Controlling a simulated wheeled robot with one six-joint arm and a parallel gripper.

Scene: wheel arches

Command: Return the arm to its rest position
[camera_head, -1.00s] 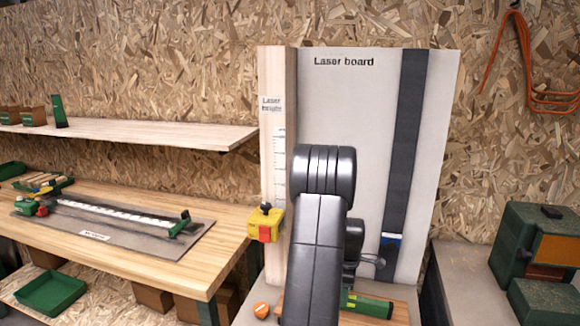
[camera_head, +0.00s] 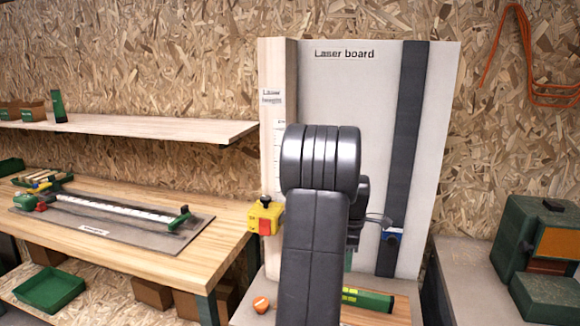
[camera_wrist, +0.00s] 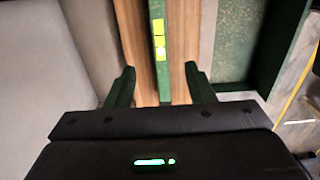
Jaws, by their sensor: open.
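My arm stands upright in front of the laser board (camera_head: 345,100) in the head view and covers part of it. The arm hides my gripper there. In the wrist view my gripper (camera_wrist: 161,82) is open, with its two dark green fingers wide apart. A green bar with yellow marks (camera_wrist: 158,40) shows beyond the fingers, over a wooden strip, and nothing is visibly gripped. In the head view a green piece with yellow marks (camera_head: 368,299) lies on wood at the foot of the board.
A yellow and red device (camera_head: 265,217) sits on the board's wooden left post. A blue clip (camera_head: 391,236) is on the dark strip. A workbench (camera_head: 150,258) and shelf (camera_head: 140,128) stand left. A green machine (camera_head: 538,245) stands right. An orange piece (camera_head: 261,304) lies near the board's foot.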

